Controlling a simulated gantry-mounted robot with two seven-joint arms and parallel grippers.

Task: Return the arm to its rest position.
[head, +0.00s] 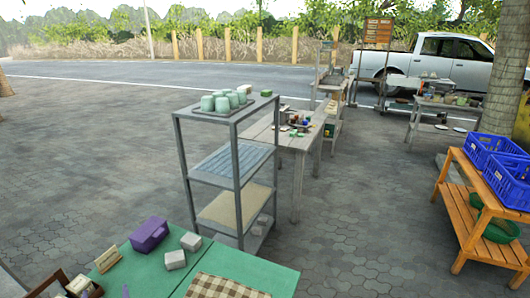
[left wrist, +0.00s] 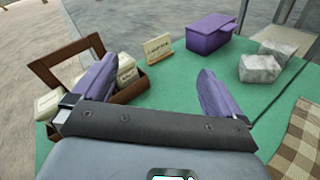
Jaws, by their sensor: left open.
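My left gripper (left wrist: 159,70) is open and empty in the left wrist view, its two purple fingers spread above the green table (left wrist: 180,70). In the head view only the purple tips of the left gripper (head: 108,290) show at the bottom edge. The left finger overlaps a brown wooden box (left wrist: 130,85) with pale blocks in it; I cannot tell whether they touch. The right finger is in front of bare green tabletop. My right gripper is in neither view. No mortar can be made out clearly.
On the table are a purple box (head: 150,235), a small wooden card stand (head: 107,259), two grey blocks (head: 183,250) and a checked cloth (head: 225,287). A grey shelf rack (head: 236,165) with green cups (head: 223,102) stands just behind. Green tabletop between the fingers is clear.

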